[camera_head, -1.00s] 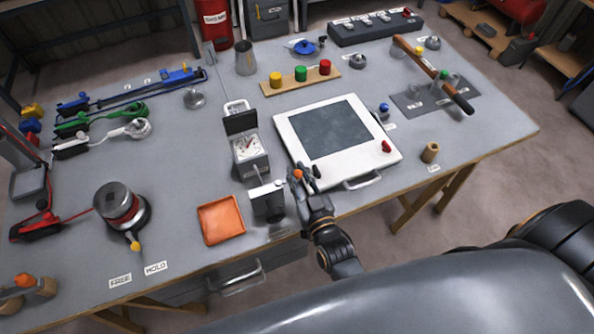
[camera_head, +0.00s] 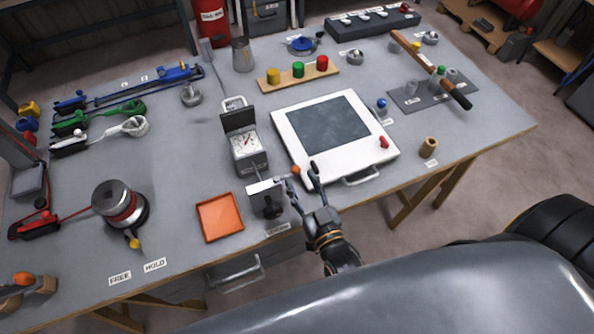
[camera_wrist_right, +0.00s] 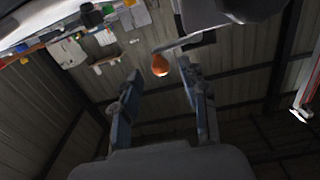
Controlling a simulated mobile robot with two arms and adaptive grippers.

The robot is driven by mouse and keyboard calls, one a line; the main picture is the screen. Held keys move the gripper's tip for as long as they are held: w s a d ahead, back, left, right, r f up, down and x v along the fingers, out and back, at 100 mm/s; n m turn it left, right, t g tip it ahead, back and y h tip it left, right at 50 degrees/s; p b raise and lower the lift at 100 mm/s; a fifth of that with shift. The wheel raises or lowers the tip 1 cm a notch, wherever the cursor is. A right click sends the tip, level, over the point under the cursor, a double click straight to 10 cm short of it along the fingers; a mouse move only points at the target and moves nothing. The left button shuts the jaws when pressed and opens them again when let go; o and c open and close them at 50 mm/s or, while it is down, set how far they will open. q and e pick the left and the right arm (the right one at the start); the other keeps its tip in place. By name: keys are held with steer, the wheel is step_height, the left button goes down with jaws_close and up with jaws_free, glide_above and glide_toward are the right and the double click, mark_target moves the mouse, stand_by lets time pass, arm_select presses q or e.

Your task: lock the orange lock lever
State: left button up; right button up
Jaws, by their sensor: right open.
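The orange lock lever shows as a round orange knob (camera_head: 295,170) on a thin arm beside a small white and black box (camera_head: 267,198) at the table's front edge. My right gripper (camera_head: 302,178) is open, its two fingers spread just in front of the knob. In the right wrist view the orange knob (camera_wrist_right: 160,65) sits at the end of a grey bar, ahead of and between the open fingertips (camera_wrist_right: 160,74). The gap between knob and fingers is small; contact cannot be told. My left gripper is not in view.
A gauge box (camera_head: 247,153) stands behind the lock box. An orange tray (camera_head: 220,217) lies to its left, and a white framed panel (camera_head: 350,158) with a front handle lies to its right. A wooden cylinder (camera_head: 428,147) stands near the right front edge.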

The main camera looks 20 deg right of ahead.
steer(key=s, duration=0.8)
steer(key=shift+w+f, duration=0.1)
